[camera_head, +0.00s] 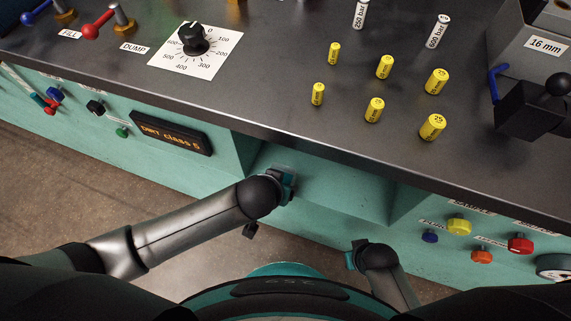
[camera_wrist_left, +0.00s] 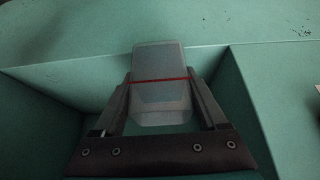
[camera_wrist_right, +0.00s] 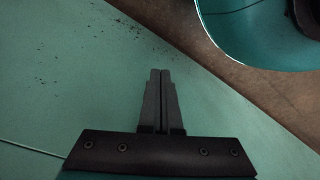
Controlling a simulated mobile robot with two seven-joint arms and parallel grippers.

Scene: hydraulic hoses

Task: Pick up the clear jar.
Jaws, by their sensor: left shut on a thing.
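The clear jar (camera_wrist_left: 160,100) is a translucent container with a red line around it, seen in the left wrist view. My left gripper (camera_wrist_left: 160,92) is shut on it, one finger on each side. In the head view my left gripper (camera_head: 284,184) reaches into the recess under the bench top, and the jar is mostly hidden there. My right gripper (camera_wrist_right: 161,72) is shut and empty, its fingers together in front of the green panel. In the head view the right gripper (camera_head: 354,254) is low by the cabinet front.
The dark bench top (camera_head: 280,90) overhangs the recess (camera_head: 340,190). Several yellow cylinders (camera_head: 375,110) stand on it, with a dial (camera_head: 193,40) to the left. Coloured knobs (camera_head: 459,226) stick out of the green front at right. A "DIRT CLASS 5" display (camera_head: 171,134) is at left.

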